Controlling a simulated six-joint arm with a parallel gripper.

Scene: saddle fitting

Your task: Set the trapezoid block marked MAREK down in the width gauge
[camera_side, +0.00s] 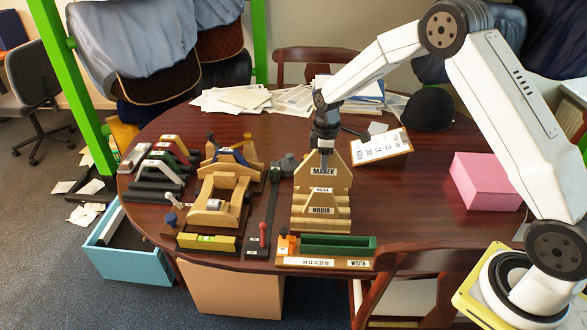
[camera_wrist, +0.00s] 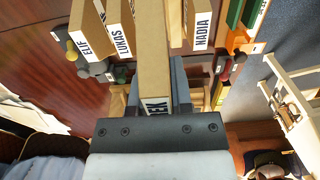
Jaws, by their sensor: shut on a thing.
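The trapezoid block marked MAREK (camera_side: 322,170) is pale wood with a white label. My gripper (camera_side: 324,148) is shut on its top edge from above. In the wrist view the block (camera_wrist: 153,50) runs between the two fingers (camera_wrist: 157,88), its label partly hidden. In the side view it stands behind the block marked NADIA (camera_side: 320,211); whether it is clear of its support cannot be told. The width gauge (camera_side: 358,264) lies at the table's front edge, with a green channel (camera_side: 338,244), an orange piece at its left end and a scale strip.
Blocks marked ELIF (camera_wrist: 84,42), LUKAS (camera_wrist: 122,38) and NADIA (camera_wrist: 202,28) stand close around the held block. A wooden saddle stand (camera_side: 218,205) and a dark bar (camera_side: 268,215) are to the left. A pink box (camera_side: 485,182) stands right; the table between is mostly clear.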

